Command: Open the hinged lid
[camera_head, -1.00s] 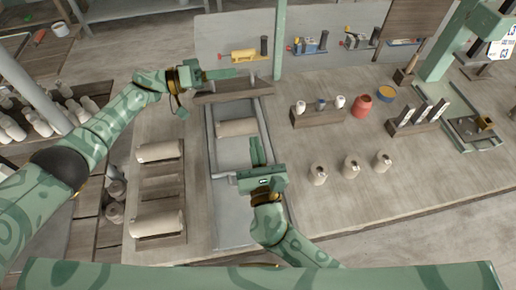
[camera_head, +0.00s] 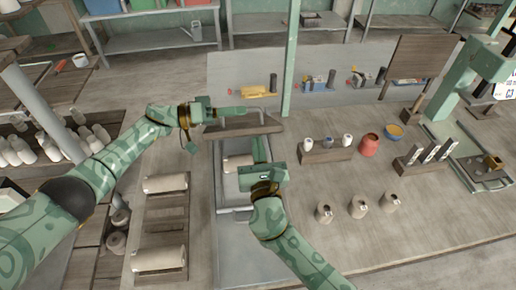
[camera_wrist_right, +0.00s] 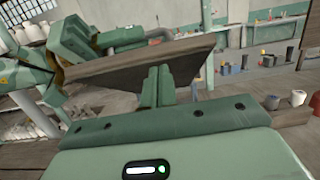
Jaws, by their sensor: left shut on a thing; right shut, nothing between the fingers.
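The hinged lid is a brown wooden board (camera_head: 245,129), raised at the back end of a long grey trough (camera_head: 219,190). It also shows as a slanted board in the right wrist view (camera_wrist_right: 125,68); its exact angle is hard to tell. My left gripper (camera_head: 232,111) is shut on the lid's upper edge. My right gripper (camera_head: 262,148) is shut and empty above the trough, on the near side of the lid. Its fingers (camera_wrist_right: 155,85) overlap the board in the wrist view; I cannot tell whether they touch. A pale clay roll (camera_head: 237,163) lies in the trough, partly hidden.
Clay rolls (camera_head: 165,184) lie on a wooden rack left of the trough. Right of it stand several small jars (camera_head: 358,207), a wooden cup block (camera_head: 325,155) and a red pot (camera_head: 369,145). A grey back panel (camera_head: 225,75) rises behind the lid. The front right bench is clear.

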